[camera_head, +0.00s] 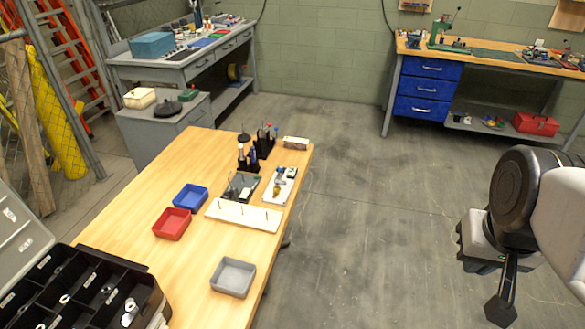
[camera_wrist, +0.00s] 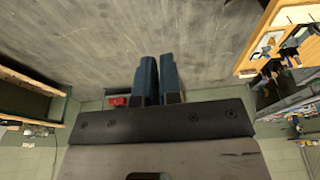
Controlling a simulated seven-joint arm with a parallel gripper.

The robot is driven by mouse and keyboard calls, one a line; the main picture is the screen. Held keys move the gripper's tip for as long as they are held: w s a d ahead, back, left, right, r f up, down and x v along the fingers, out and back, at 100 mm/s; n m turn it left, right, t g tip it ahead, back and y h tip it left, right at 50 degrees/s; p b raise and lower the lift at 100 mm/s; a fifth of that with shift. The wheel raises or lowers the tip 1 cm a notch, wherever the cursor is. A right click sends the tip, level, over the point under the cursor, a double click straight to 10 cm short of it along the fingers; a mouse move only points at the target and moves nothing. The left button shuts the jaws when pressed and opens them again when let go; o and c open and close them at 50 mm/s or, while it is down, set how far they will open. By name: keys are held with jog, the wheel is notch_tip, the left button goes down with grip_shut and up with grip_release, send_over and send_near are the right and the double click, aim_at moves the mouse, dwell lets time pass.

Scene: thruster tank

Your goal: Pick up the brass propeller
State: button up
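The wooden table (camera_head: 140,225) stands left of centre in the head view. A small yellowish, brass-coloured piece (camera_head: 278,189) lies on a white board (camera_head: 287,196) near its right edge; it may be the brass propeller, but it is too small to tell. My gripper (camera_head: 503,308) hangs over the floor at the right, well away from the table. In the wrist view, the two blue fingers of my gripper (camera_wrist: 159,60) lie almost together with nothing visible between them. No propeller can be made out in the wrist view.
The table also carries a red bin (camera_head: 172,224), a blue bin (camera_head: 190,197), a grey tray (camera_head: 233,277), a white pegged block (camera_head: 243,215) and a black compartment case (camera_head: 80,259). Dark holders (camera_head: 264,145) stand upright near the brass-coloured piece. Bare floor (camera_head: 370,220) separates table and gripper.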

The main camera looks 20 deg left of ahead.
jog(key=o, duration=0.8)
jog(key=w+a+n, duration=0.1)
jog(key=w+a, duration=0.2)
jog(key=w, duration=0.4)
jog(key=w+a, duration=0.3)
jog(key=w, duration=0.4)
jog(key=n+t+y, duration=0.2)
jog(key=n, duration=0.1)
send_over(276, 191)
jog(key=s, duration=0.2)
notch_tip(276, 191, down, 26)
jog(key=f, duration=0.1)
jog(key=shift+d+r, duration=0.25)
jog(key=shift+d, duration=0.1)
